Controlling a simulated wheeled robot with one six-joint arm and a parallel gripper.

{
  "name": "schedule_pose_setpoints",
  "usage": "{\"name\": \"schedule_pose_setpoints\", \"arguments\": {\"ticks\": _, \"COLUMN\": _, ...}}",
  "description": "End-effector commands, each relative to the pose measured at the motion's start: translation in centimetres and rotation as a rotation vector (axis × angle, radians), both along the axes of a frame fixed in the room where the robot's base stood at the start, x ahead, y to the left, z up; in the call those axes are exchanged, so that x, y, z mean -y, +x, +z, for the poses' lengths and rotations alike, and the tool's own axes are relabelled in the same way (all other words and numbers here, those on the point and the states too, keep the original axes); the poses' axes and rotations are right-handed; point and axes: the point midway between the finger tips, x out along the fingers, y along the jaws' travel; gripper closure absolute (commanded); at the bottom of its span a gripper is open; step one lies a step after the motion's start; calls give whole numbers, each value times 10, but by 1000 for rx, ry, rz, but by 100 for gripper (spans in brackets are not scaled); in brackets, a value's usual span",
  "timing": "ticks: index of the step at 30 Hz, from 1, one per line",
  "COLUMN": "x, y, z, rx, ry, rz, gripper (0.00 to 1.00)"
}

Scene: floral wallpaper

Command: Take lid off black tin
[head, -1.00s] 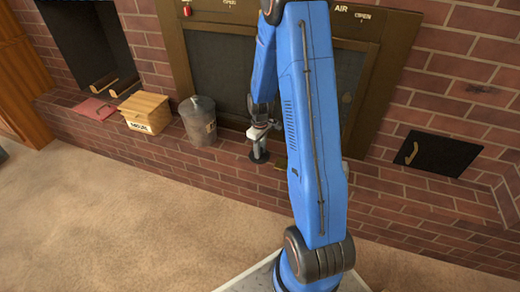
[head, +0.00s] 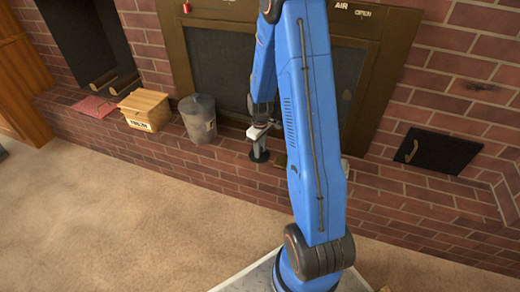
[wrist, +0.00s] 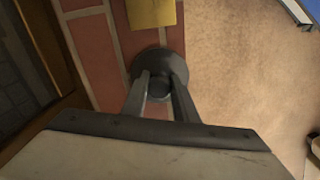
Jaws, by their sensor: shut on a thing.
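A dark round lid (wrist: 157,60) with a central knob shows beyond my gripper (wrist: 158,84) in the wrist view. My gripper's two fingers are shut on the knob. In the head view, my gripper (head: 259,146) points down at the raised brick hearth, with the black disc (head: 259,157) of the lid right under its fingertips. I cannot make out the black tin's body below the lid, or tell whether the lid still touches it.
On the brick hearth (head: 160,155), left of my gripper, stand a grey metal bucket (head: 198,120), a wooden box (head: 145,108) and a red flat item (head: 94,107). A yellow square (wrist: 151,12) lies beyond the lid. Carpet (head: 120,220) in front is clear.

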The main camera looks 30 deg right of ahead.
Motion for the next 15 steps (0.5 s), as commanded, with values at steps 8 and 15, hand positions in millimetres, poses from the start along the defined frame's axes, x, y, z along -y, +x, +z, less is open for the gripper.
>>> {"name": "schedule_pose_setpoints", "arguments": {"ticks": 8, "x": 0, "y": 0, "z": -5, "rx": 0, "ry": 0, "rz": 0, "gripper": 95}}
{"name": "schedule_pose_setpoints", "arguments": {"ticks": 15, "x": 0, "y": 0, "z": -5, "rx": 1, "ry": 0, "rz": 0, "gripper": 52}}
